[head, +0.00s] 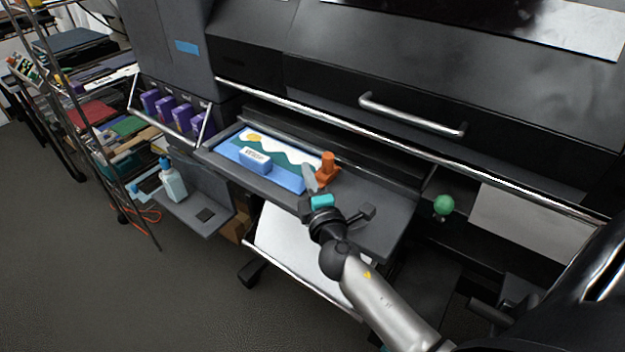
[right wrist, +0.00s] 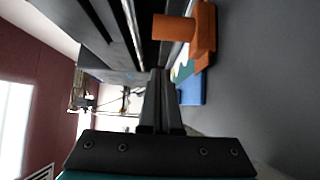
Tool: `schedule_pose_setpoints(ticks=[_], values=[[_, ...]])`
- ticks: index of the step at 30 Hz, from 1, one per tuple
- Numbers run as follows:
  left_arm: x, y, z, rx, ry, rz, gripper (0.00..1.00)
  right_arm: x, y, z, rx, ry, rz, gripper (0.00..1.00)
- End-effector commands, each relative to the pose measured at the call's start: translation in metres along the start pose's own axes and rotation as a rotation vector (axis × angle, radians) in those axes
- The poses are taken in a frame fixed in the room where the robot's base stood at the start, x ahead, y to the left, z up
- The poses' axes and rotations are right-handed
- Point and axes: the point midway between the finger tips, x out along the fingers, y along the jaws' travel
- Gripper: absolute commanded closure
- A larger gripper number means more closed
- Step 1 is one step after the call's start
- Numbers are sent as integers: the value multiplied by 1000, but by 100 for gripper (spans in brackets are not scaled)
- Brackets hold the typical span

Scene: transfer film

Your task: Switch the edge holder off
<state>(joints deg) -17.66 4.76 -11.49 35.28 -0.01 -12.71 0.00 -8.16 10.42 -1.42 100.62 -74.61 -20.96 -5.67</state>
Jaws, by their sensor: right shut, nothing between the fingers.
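An orange piece with an upright knob, which I take to be the edge holder (head: 327,165), stands on the dark printer ledge at the right end of a printed picture sheet (head: 290,178). In the right wrist view the orange piece (right wrist: 203,35) is close, with its knob pointing left. My right gripper (head: 308,168) is shut and empty, just left of the orange piece and over the sheet's right end. In the right wrist view its fingers (right wrist: 160,75) are together, with the orange piece beyond their tips. I cannot tell whether they touch it. My left gripper is not in view.
A blue block (head: 255,160) lies on the sheet. A long metal bar (head: 400,145) crosses the printer above the ledge. A green ball knob (head: 443,205) is to the right. Purple cartridges (head: 182,118), a bottle (head: 172,182) and a shelf rack (head: 105,130) are left.

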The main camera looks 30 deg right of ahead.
Motion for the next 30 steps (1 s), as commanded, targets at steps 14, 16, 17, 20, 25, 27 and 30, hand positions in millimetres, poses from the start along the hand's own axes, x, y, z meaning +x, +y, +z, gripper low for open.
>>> schedule_pose_setpoints(ticks=[14, 16, 17, 20, 25, 27, 30], values=[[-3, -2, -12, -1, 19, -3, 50, 40, -1, 14, -3, 0, -3, 100], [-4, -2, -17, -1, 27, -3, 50, 35, 0, 20, -2, 0, -2, 100], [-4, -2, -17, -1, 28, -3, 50, 34, 0, 23, -2, 0, -1, 100], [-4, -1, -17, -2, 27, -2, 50, 29, 0, 28, -2, -1, -1, 100], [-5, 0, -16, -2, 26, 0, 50, 26, 0, 31, 0, 0, 0, 100], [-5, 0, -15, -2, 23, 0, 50, 26, 0, 32, 0, 0, 0, 100], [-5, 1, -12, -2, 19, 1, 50, 26, 0, 32, 0, 0, 0, 100]])
